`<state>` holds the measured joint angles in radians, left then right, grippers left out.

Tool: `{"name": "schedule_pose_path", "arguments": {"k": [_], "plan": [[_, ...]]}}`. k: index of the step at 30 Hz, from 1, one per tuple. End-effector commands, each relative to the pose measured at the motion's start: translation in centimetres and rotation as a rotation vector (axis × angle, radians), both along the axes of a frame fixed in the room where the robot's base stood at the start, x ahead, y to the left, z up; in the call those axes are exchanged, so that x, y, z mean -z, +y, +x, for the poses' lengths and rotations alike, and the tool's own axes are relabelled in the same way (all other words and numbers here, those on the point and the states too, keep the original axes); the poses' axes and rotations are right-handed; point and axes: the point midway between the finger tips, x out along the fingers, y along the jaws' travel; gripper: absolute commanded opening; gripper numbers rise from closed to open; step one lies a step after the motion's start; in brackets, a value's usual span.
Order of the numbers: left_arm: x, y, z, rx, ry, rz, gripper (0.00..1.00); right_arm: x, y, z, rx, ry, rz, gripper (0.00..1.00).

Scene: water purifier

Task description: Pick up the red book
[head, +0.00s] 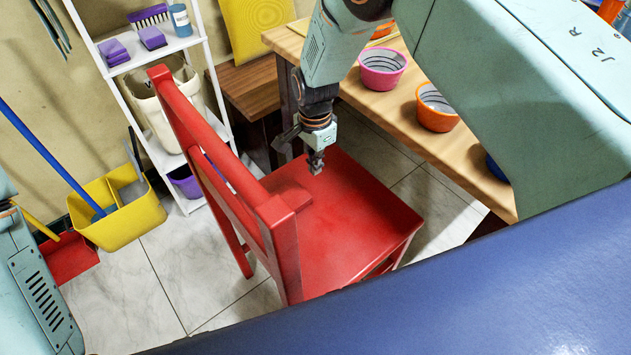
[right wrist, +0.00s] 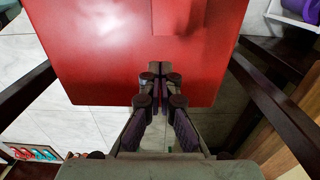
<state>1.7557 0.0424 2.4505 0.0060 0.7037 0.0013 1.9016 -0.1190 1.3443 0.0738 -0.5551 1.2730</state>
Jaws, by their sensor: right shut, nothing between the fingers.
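A red chair (head: 350,225) stands in the middle of the head view, and its red seat (right wrist: 95,45) fills the top of the right wrist view. A small flat red block, which looks like the red book (head: 288,194), lies on the seat near the backrest. Red on red makes its edges hard to see. It also seems to show at the top of the right wrist view (right wrist: 178,14). My right gripper (head: 316,168) is shut and empty, pointing down over the seat's far edge, beside the book and apart from it. My left gripper is out of view.
The chair's backrest (head: 215,170) rises left of the book. A wooden table (head: 400,108) with a pink bowl (head: 382,70) and an orange bowl (head: 436,108) stands right of my right gripper. A white shelf (head: 160,155) and yellow bucket (head: 125,222) stand left.

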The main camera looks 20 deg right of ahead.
Motion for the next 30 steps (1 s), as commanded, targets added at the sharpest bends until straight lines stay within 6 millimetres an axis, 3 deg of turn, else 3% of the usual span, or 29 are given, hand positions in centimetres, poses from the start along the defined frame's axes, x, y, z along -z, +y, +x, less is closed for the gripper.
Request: {"name": "schedule_pose_path", "arguments": {"k": [9,15,21,30], "plan": [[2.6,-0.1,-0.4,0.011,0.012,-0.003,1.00,5.8,-0.1,-0.5,-0.003,0.003,0.000,0.00],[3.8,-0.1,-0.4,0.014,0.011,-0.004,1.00,8.6,-0.2,-0.5,-0.001,0.002,0.000,0.00],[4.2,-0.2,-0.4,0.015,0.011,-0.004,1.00,9.6,-0.2,-0.3,0.000,0.001,0.000,0.00],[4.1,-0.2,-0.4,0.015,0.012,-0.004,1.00,9.6,-0.2,-0.2,0.000,0.001,0.000,0.00]]}}
